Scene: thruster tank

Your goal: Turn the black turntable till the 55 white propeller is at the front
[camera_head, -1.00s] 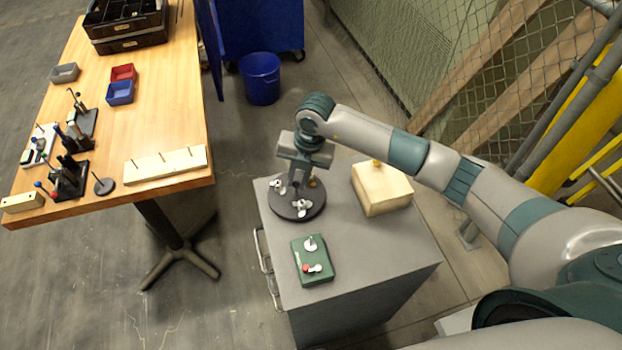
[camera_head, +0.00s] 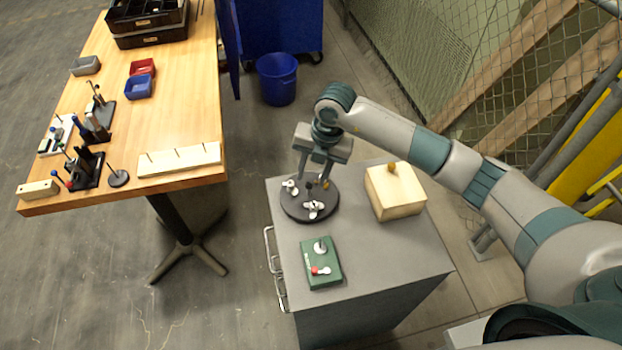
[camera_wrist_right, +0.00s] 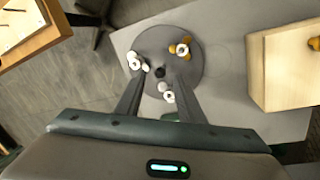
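The round black turntable (camera_head: 292,207) sits on the grey cabinet top. It carries a white propeller (camera_head: 290,187) at the left, another white propeller (camera_head: 313,208) at the near side and a brass-coloured propeller (camera_head: 327,184) at the right. No number is legible on them. My right gripper (camera_head: 313,184) is above the turntable, its two fingers apart and empty. In the right wrist view the turntable (camera_wrist_right: 185,72) lies beyond the spread fingers (camera_wrist_right: 160,82), with a dark centre knob (camera_wrist_right: 160,72) between their tips. Contact cannot be told. My left gripper is out of view.
A pale box (camera_head: 398,200) with a brass-coloured knob stands right of the turntable. A green box (camera_head: 322,282) with a red-tipped part sits in front of it. A wooden workbench (camera_head: 190,110) with trays and tools is at the left, and a mesh fence (camera_head: 500,60) stands at the right.

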